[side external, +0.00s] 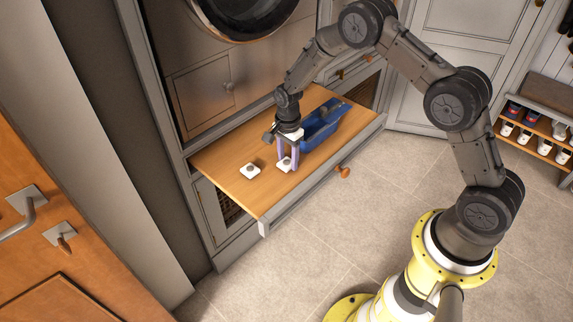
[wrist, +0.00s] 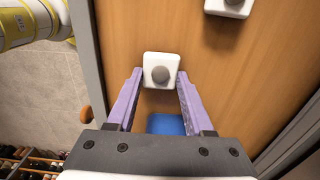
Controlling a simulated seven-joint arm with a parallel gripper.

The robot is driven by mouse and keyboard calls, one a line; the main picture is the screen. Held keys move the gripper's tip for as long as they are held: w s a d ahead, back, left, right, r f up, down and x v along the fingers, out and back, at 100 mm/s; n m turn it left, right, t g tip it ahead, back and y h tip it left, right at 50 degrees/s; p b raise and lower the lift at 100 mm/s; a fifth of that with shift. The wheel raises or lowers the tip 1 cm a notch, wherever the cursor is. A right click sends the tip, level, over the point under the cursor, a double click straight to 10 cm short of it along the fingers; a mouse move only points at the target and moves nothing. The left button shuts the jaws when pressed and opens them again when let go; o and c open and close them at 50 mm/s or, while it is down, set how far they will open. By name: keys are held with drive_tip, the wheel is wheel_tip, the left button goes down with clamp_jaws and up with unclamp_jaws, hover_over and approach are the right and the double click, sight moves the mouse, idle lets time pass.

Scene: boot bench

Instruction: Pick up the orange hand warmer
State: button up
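No plainly orange hand warmer shows in either view. A white square piece with a grey-brown round top (wrist: 160,68) lies on the wooden drawer board, and in the side view it (side external: 285,165) is at my fingertips. My gripper (wrist: 159,76) is open, with its two purple fingers apart at the near side corners of this piece. It also shows in the side view (side external: 288,160), pointing down over the board. Whether the fingers touch the piece, I cannot tell. A second similar white piece (side external: 250,171) lies to the left, and in the wrist view it (wrist: 230,6) is cut off at the top.
A blue bin (side external: 320,127) stands on the pulled-out wooden board (side external: 222,160), just right of my gripper; its contents are unclear. A raised grey front edge (side external: 312,182) with an orange knob (side external: 342,172) bounds the board. The board's left end is mostly clear.

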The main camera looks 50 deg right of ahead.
clamp_jaws()
drive_tip(key=shift+r, duration=0.1)
